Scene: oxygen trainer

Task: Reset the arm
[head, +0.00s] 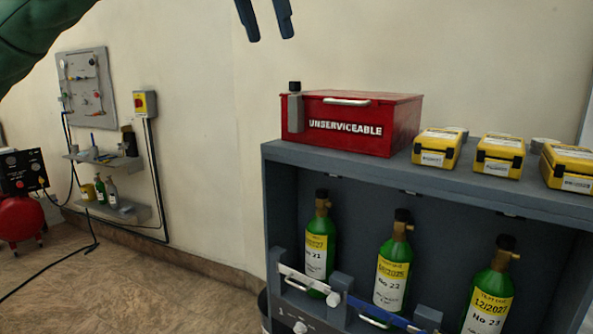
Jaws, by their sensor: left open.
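My left gripper (265,18) shows at the top of the head view, its two dark blue fingers pointing down and slightly apart. It is open and nothing is between the fingers. It is up in front of the wall, above and left of the red UNSERVICEABLE box (400,112), and apart from it. Part of my green arm (50,35) fills the top left corner. The rest of the arm lies outside the view. My right gripper is not in view.
A grey cabinet (350,166) at right holds green cylinders (394,268) in its rack. Several yellow cases (438,146) and the red box stand on top. A tool board (88,85), shelves and a red compressor (20,220) are at left. Floor between is mostly clear.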

